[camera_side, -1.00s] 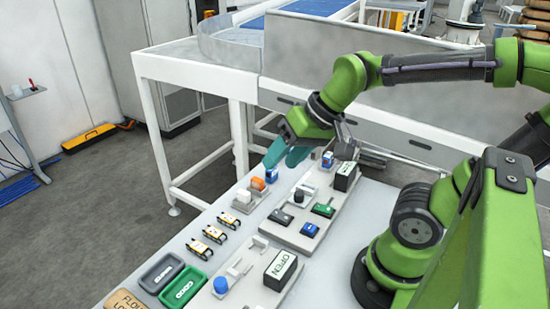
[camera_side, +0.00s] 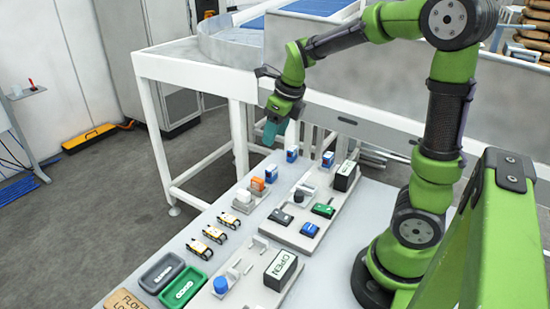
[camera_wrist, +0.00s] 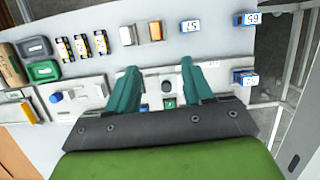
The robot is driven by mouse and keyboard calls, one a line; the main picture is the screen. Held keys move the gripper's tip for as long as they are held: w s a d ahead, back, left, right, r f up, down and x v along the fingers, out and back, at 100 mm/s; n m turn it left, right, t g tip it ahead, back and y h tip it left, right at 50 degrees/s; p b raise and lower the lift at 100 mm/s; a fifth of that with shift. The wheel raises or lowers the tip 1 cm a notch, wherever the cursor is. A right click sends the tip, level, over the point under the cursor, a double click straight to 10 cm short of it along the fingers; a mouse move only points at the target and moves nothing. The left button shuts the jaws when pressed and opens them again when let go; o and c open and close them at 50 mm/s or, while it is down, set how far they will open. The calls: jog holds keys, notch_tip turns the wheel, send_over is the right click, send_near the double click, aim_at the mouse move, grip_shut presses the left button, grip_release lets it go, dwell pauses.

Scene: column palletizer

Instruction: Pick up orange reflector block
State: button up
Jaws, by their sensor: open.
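The orange reflector block (camera_side: 257,183) stands in a light holder at the left edge of the table, between a white block (camera_side: 242,195) and a blue-and-white block (camera_side: 271,174). In the wrist view the orange block (camera_wrist: 155,31) shows near the top middle, beyond my fingertips. My gripper (camera_side: 271,131) is above the far end of the table, higher than the orange block and apart from it. Its teal fingers point down. In the wrist view my gripper (camera_wrist: 159,67) has its two fingers spread with nothing held between them.
Blue-and-white numbered blocks (camera_wrist: 190,26) stand to the right of the orange block in the wrist view. Small yellow-and-black parts (camera_side: 214,234), a green tray (camera_side: 184,288) and a dark tray (camera_side: 161,272) lie nearer the front. An OPEN sign box (camera_side: 281,270) stands on a grey panel.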

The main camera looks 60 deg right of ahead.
send_over(258, 179)
jog(key=s, duration=0.2)
jog(key=f, duration=1.1)
jog(key=shift+d, duration=0.3)
jog(key=shift+a+x, duration=0.2)
jog(key=shift+x, duration=1.15)
jog(key=shift+a+x, duration=0.2)
jog(key=shift+x, duration=1.15)
jog(key=shift+r, duration=0.1)
grip_shut()
